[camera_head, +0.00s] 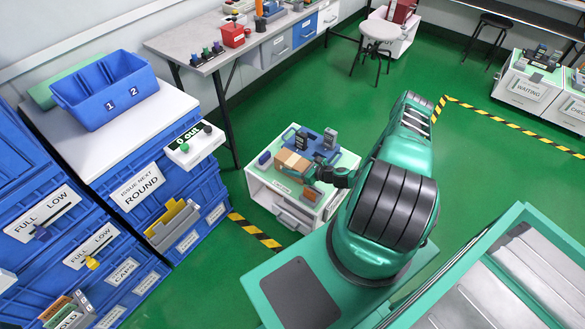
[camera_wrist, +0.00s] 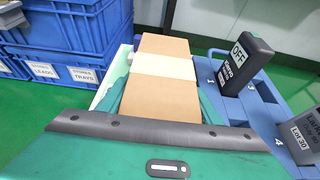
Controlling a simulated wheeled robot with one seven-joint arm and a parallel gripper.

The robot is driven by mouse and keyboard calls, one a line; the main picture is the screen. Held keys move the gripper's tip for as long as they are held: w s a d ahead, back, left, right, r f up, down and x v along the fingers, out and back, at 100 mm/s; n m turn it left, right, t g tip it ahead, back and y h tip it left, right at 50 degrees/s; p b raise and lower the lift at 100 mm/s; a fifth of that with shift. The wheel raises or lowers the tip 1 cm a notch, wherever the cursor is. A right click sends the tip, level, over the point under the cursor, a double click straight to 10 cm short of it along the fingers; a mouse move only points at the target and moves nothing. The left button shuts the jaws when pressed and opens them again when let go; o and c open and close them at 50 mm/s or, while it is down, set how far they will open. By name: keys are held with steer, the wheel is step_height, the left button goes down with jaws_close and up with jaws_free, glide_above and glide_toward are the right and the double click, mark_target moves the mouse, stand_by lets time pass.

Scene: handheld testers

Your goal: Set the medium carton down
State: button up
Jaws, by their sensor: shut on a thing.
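The medium carton is a brown box with a pale band across it (camera_wrist: 160,68). It fills the middle of the wrist view, and it also shows on the small white cabinet in the head view (camera_head: 291,163). My gripper (camera_head: 311,172) is shut on the carton. The carton is over the green-topped white cabinet (camera_head: 262,190). I cannot tell whether its underside touches the surface. The fingertips are largely hidden behind the gripper body in the wrist view.
A blue tray (camera_wrist: 262,112) with numbered places holds dark handheld testers, one marked OFF (camera_wrist: 245,64), right beside the carton. Blue crates (camera_wrist: 65,30) stand at the left. A brown block (camera_head: 311,194) lies near the cabinet's front edge. Green floor surrounds the cabinet.

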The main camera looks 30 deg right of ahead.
steer(key=shift+f, duration=0.55)
steer(key=o, duration=1.2)
steer(key=shift+f, duration=0.1)
